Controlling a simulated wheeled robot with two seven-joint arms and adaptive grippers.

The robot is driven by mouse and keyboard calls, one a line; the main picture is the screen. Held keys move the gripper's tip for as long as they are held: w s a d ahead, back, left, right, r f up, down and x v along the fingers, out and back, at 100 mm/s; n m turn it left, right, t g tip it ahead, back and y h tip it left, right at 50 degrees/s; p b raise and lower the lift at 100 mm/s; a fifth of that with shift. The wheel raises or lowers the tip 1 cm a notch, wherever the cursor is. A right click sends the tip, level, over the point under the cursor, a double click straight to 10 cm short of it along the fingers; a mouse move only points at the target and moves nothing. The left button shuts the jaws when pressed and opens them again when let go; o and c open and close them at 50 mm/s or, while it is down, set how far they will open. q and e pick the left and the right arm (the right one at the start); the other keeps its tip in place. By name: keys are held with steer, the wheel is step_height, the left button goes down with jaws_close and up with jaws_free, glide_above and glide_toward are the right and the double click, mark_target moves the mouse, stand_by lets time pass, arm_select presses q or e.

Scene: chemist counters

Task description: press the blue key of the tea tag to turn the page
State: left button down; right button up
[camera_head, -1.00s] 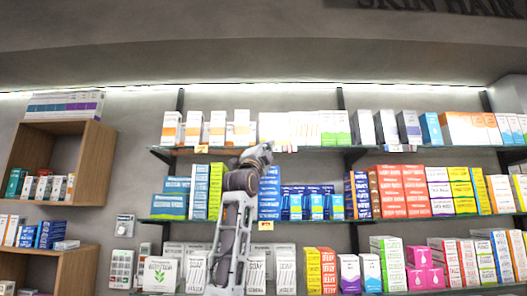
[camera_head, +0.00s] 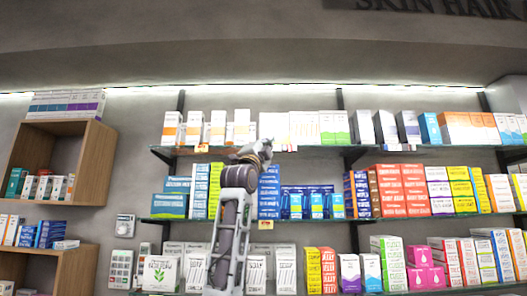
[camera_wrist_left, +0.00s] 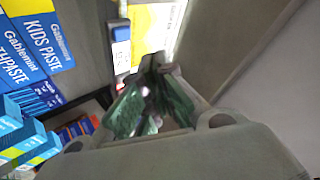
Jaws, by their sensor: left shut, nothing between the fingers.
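My left gripper (camera_head: 267,144) reaches up in front of the shelves, at the edge of the upper shelf. In the left wrist view its green-padded fingers (camera_wrist_left: 152,108) are shut with nothing between them. A small white tag (camera_wrist_left: 121,58) with a blue patch (camera_wrist_left: 121,33) is just beyond the fingertips, slightly left, apart from them in the picture. In the head view a small shelf-edge tag (camera_head: 289,148) shows just right of the gripper. I cannot read its text or tell whether it is the tea tag. My right gripper is not in view.
The upper shelf (camera_head: 320,149) carries white and orange boxes. Blue toothpaste boxes (camera_wrist_left: 40,42) stand left of the gripper in the wrist view. A yellow and white panel (camera_wrist_left: 153,35) is behind the tag. Another tag (camera_head: 265,225) hangs on the middle shelf edge.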

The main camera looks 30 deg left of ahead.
arm_select(q)
steer(key=shift+s+d+b, duration=0.3)
steer(key=shift+s+d, duration=0.15)
steer(key=shift+s, duration=0.3)
stand_by(0.4)
